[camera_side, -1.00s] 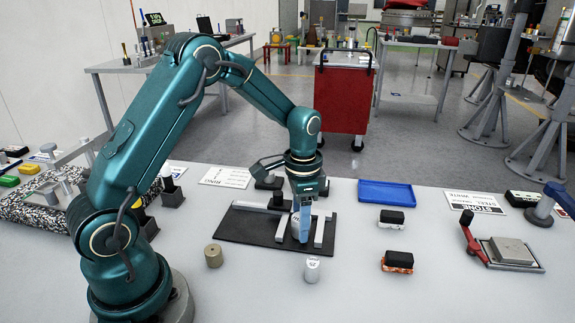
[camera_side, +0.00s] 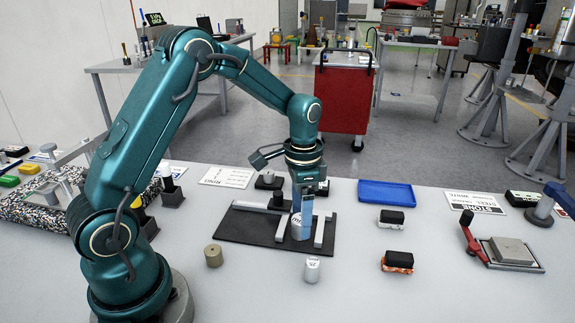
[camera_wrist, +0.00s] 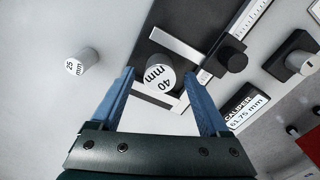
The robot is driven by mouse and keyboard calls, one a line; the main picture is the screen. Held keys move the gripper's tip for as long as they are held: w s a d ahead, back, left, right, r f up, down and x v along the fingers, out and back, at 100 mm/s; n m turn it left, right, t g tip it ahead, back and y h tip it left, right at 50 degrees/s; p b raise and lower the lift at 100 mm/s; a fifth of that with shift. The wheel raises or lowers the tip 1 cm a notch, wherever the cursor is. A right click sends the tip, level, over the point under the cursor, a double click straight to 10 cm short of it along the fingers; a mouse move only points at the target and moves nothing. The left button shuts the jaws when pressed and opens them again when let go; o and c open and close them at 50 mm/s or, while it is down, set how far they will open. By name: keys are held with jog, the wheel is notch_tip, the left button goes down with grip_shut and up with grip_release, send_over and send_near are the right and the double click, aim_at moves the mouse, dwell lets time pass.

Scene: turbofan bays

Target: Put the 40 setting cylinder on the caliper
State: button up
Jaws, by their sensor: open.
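The 40 mm setting cylinder (camera_wrist: 158,77), pale with a white labelled top, stands at the caliper on its dark plate, between the two pale jaw bars. In the side view the cylinder (camera_side: 296,223) is partly hidden by a blue finger. The caliper (camera_side: 262,229) has a scale beam, a dark knob and a label reading 61.75 mm (camera_wrist: 242,112). My gripper (camera_wrist: 164,102) is open, its blue fingers spread to either side of the cylinder; gaps show between fingers and cylinder in the wrist view. Whether the cylinder touches a jaw is not clear.
A 25 mm cylinder (camera_side: 312,269) stands in front of the plate, with a brass-coloured cylinder (camera_side: 213,256) to its left. A blue tray (camera_side: 387,193) and dark blocks (camera_side: 392,219) lie to the right. The front of the table is mostly bare.

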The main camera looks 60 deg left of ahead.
notch_tip(320, 180, up, 9)
jog(key=s+d+r+n+t, duration=0.1)
jog(key=s+d+n+t, duration=0.1)
jog(key=s, duration=0.5)
jog(key=s+d+r+n+t, duration=0.2)
jog(key=s+d+t, duration=0.1)
jog(key=s, duration=0.5)
jog(key=shift+s+d+r+n+t, duration=0.2)
jog(key=shift+s+d+n+t, duration=0.1)
jog(key=shift+d, duration=0.2)
